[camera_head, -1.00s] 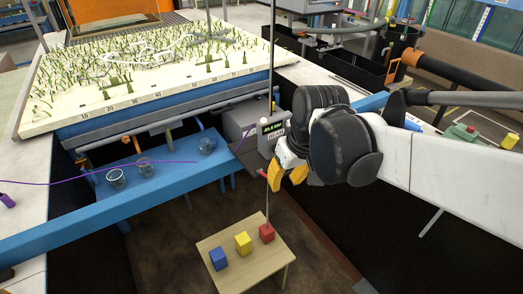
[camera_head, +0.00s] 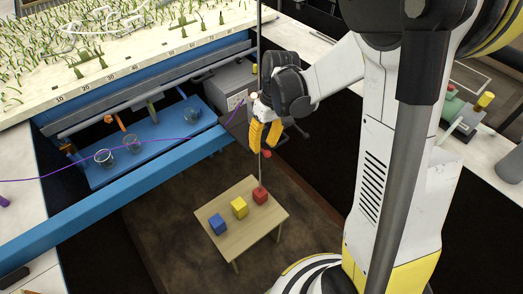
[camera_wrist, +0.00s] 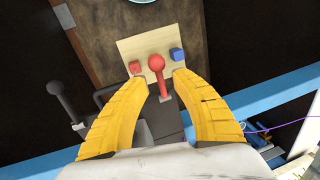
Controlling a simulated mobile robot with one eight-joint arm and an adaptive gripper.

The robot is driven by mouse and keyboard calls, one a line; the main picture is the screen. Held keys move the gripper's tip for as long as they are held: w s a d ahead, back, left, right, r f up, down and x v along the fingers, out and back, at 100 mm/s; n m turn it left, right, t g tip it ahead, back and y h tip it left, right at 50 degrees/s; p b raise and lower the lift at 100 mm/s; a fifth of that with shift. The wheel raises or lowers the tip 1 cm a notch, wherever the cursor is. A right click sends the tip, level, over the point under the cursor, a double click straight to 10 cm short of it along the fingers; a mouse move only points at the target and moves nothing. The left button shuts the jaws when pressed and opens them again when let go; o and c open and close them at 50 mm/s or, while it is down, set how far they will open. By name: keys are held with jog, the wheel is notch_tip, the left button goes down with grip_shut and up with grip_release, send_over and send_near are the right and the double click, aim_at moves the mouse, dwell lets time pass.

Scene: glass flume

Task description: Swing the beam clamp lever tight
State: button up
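A red lever with a red ball end (camera_wrist: 156,62), which looks like the clamp lever, stands between my fingertips in the wrist view. Its shaft runs down to a small light-grey block. In the head view its red knob (camera_head: 266,154) shows just below the yellow fingers. My gripper (camera_wrist: 160,77) is open, with one curved yellow finger on each side of the lever and gaps at both sides. In the head view my gripper (camera_head: 261,148) points down beside the thin upright rod. The clamp body is mostly hidden behind my gripper in the head view.
A second lever with a dark ball (camera_wrist: 54,88) stands left in the wrist view. Below is a small wooden table (camera_head: 243,238) with blue, yellow and red cubes. A blue beam (camera_head: 110,205) and a blue shelf with glass beakers lie left. A grey box (camera_head: 232,84) stands behind.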

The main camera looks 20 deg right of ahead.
aim_at(261, 150)
jog(key=shift+a+f, duration=0.15)
jog(key=shift+f, duration=0.6)
jog(key=shift+a+f, duration=0.15)
jog(key=shift+f, duration=0.55)
grip_shut()
jog(key=shift+w+r+g+h+b, duration=0.1)
jog(key=shift+r+g+h+b, duration=0.25)
jog(key=shift+g, duration=0.25)
